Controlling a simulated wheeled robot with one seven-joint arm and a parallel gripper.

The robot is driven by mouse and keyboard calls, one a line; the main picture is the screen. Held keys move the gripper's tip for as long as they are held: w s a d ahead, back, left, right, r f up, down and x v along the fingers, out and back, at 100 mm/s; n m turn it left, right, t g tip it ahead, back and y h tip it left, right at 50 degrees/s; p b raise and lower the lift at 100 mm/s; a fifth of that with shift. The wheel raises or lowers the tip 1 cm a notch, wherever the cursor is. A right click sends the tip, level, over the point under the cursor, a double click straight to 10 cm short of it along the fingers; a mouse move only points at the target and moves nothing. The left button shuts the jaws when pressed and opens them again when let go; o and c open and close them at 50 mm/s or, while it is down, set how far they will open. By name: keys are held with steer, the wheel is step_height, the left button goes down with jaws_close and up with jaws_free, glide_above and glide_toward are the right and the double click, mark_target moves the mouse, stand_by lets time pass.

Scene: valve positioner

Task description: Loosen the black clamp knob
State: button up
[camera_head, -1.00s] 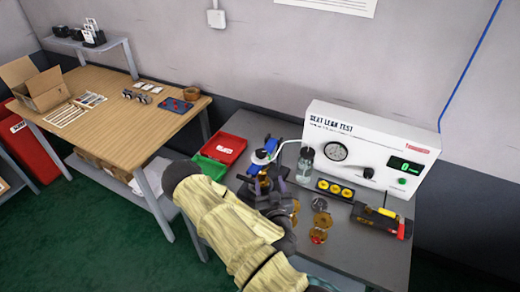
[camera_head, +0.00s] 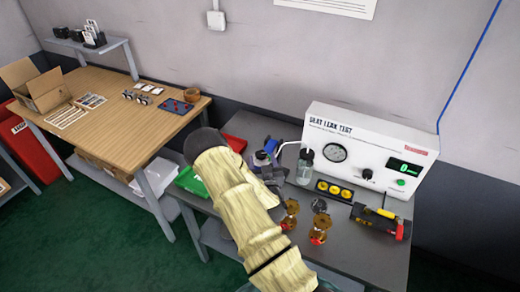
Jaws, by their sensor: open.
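The valve fixture with a blue ring (camera_head: 264,157) stands on the grey bench, left of the white tester, and is partly hidden by my arm. My gripper (camera_head: 271,175) shows only as grey parts at the fixture's near side, beyond my beige-sleeved arm. It is open. Whether it touches the fixture cannot be told. I cannot make out the black clamp knob. It may be hidden behind my arm or gripper.
The white seat leak tester (camera_head: 368,155) stands at the back, with a glass jar (camera_head: 305,168) beside it. Two brass valves (camera_head: 319,228), a yellow-cupped tray (camera_head: 335,190) and a tool holder (camera_head: 380,221) occupy the right. Green (camera_head: 196,180) and red (camera_head: 236,143) bins are left.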

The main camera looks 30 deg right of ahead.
mark_target(260, 151)
steer(key=x, duration=0.5)
steer(key=shift+w+d, duration=0.1)
steer(key=shift+w, duration=0.3)
steer(key=c, duration=1)
steer(key=shift+o, duration=0.2)
